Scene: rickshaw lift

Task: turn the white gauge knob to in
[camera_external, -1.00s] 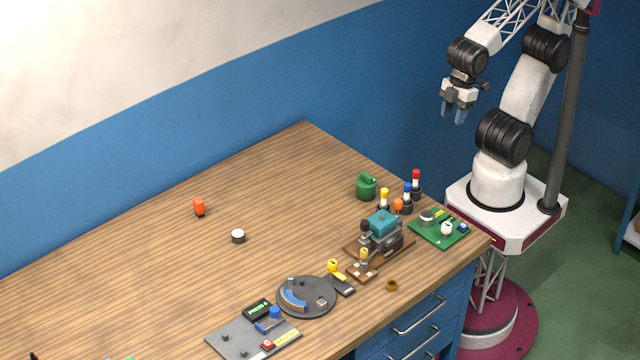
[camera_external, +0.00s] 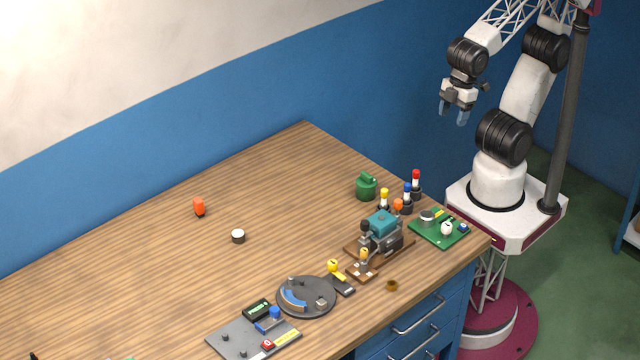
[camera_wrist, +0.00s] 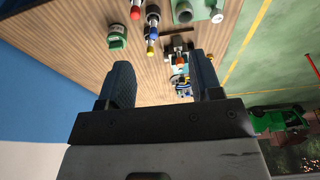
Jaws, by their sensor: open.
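A white round knob (camera_external: 446,228) stands on a green board (camera_external: 421,231) at the table's right corner, beside a grey round part (camera_external: 427,216). A separate black round piece with a white top (camera_external: 238,236) sits alone near the middle of the table. I cannot tell for sure which is the gauge knob, and no markings can be read. My gripper (camera_external: 452,112) is open and empty, raised high beyond the table's right side, apart from everything. In the wrist view my gripper (camera_wrist: 161,65) shows two spread fingers with nothing between them.
Red, blue and yellow capped posts (camera_external: 407,198), a green knobbed piece (camera_external: 366,187) and a teal-topped machine (camera_external: 381,224) crowd around the green board. A dark disc with a blue arc (camera_external: 306,297) and a grey panel (camera_external: 240,338) lie in front. The table's back middle is clear.

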